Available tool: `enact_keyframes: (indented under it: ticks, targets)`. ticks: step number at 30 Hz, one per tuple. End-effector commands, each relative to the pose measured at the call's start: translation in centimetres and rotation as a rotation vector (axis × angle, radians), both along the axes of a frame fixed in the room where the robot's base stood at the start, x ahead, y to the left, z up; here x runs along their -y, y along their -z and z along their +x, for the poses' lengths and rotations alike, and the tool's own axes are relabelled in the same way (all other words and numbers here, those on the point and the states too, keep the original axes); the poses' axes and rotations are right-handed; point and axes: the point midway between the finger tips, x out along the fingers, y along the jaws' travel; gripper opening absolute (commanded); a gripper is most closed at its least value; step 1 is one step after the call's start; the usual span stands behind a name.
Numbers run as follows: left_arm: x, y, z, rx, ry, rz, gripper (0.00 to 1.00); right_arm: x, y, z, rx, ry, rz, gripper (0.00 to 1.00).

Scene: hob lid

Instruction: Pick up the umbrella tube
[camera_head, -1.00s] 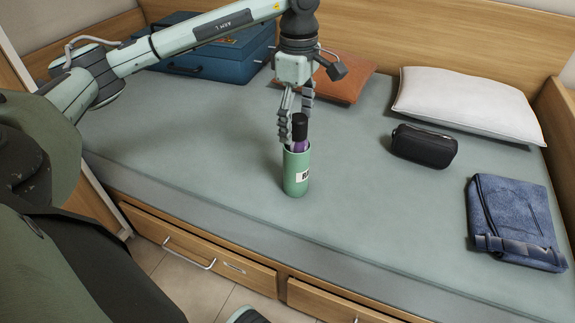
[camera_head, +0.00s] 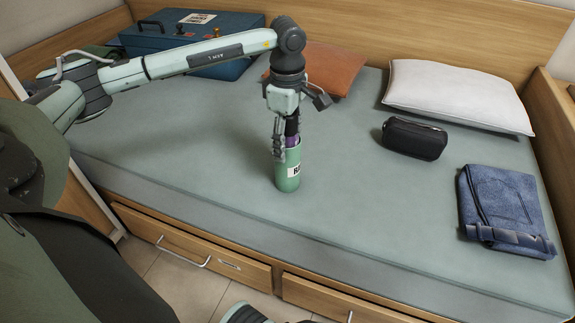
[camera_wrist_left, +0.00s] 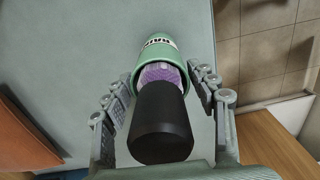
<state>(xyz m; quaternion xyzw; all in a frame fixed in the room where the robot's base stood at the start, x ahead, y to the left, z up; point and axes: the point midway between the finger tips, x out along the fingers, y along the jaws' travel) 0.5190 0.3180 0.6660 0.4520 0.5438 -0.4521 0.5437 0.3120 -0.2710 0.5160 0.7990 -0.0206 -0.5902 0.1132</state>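The umbrella tube (camera_head: 287,177) is a green cylinder with a white label, standing upright on the bed. A purple umbrella with a black handle sticks out of its top; in the left wrist view the black handle (camera_wrist_left: 161,125) points at the camera and the green tube (camera_wrist_left: 157,50) lies beyond. My left gripper (camera_head: 284,152) has come down over the handle, with its fingers around the top of the tube. In the left wrist view its fingers stand apart on both sides, with gaps visible beside the handle and tube. My right gripper is not in view.
The grey-green mattress (camera_head: 370,200) is clear around the tube. A black pouch (camera_head: 414,139), folded jeans (camera_head: 504,210) and a white pillow (camera_head: 458,97) lie to the right. A blue suitcase (camera_head: 200,60) and an orange cushion (camera_head: 330,68) are behind. Drawers (camera_head: 190,243) run below the front edge.

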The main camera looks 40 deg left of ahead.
Motion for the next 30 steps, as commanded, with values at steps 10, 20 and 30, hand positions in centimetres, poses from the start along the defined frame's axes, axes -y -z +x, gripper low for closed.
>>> enact_keyframes:
  ticks: [10,20,30]
  targets:
    - [0.0,0.0,0.0,0.0,0.0,0.0,0.1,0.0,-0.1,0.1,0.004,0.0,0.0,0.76]
    - [0.0,-0.3,0.1,0.002,0.0,-0.001,0.06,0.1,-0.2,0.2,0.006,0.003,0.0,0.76]
    - [0.0,-2.9,0.1,0.004,0.0,-0.001,0.06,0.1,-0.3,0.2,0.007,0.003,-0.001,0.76]
